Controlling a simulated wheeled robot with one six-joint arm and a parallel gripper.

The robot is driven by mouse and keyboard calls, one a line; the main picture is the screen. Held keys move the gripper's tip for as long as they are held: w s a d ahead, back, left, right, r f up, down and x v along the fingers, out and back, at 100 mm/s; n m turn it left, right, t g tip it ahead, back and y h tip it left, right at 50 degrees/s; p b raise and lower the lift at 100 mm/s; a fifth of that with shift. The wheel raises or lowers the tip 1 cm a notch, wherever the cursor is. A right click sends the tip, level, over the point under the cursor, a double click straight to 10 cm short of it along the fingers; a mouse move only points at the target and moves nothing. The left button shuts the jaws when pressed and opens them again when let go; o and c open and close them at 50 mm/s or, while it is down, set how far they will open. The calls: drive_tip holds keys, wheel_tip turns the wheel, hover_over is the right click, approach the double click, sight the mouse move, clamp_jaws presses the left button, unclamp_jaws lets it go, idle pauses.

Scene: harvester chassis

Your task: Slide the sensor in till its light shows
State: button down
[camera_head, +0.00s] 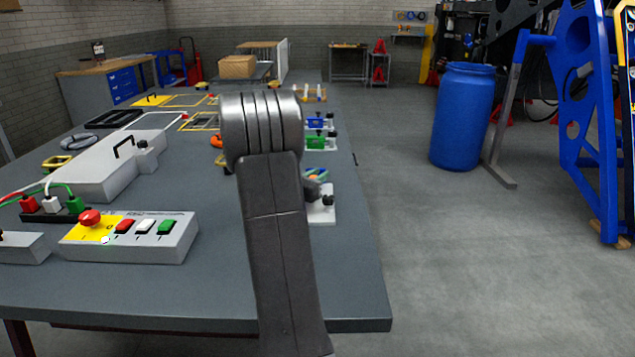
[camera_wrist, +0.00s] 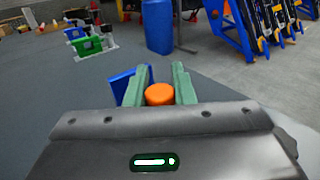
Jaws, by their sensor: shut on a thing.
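My gripper (camera_wrist: 160,74) has green fingers on both sides of a round orange-ended piece, which I take to be the sensor (camera_wrist: 159,94), and is shut on it. A blue part (camera_wrist: 122,84) stands close beside the left finger in the wrist view; I cannot tell whether the sensor is in it. No light shows on the sensor's visible end. In the head view my arm hides most of the gripper; a bit of orange (camera_head: 313,179) shows at its right edge, above a white base (camera_head: 323,207) with a black knob.
A blue bracket (camera_head: 314,123) and a green bracket (camera_head: 316,143) stand on white bases farther along the table (camera_head: 345,270). A button box (camera_head: 135,240) and a grey case (camera_head: 105,170) lie left. A blue barrel (camera_head: 463,118) stands on the floor; the floor nearer is clear.

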drive_tip(key=c, duration=1.2)
unclamp_jaws()
drive_tip(key=shift+c, duration=0.2)
drive_tip(key=b+v, duration=0.1)
drive_tip(key=v, duration=1.3)
drive_tip(key=shift+b, duration=0.3)
